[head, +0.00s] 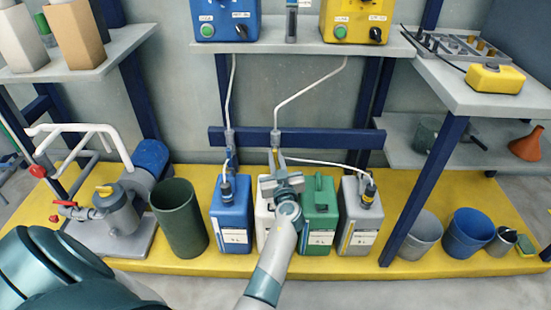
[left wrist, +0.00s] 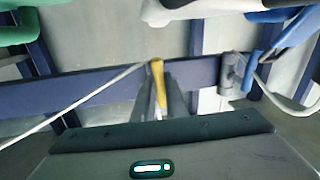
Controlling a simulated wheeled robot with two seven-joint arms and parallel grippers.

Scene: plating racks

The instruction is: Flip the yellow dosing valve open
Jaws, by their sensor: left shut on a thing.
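The yellow dosing valve's lever (left wrist: 158,82) stands between the two dark fingers of my left gripper (left wrist: 160,102) in the left wrist view. In the head view a bit of the yellow lever (head: 273,155) shows just above the gripper (head: 277,162), below a grey valve body (head: 276,138) on the blue crossbar. The gripper is shut on the lever. The lever points roughly up and down in both views. The fingers and gripper body hide its lower part. My right gripper is not in view.
Another grey fitting (head: 229,138) sits on the blue crossbar (head: 330,139) to the left. Blue (head: 231,220), green (head: 319,205) and grey (head: 359,220) canisters stand below, with a white one (head: 263,215) partly behind my arm. Thin hoses run above and beside the gripper.

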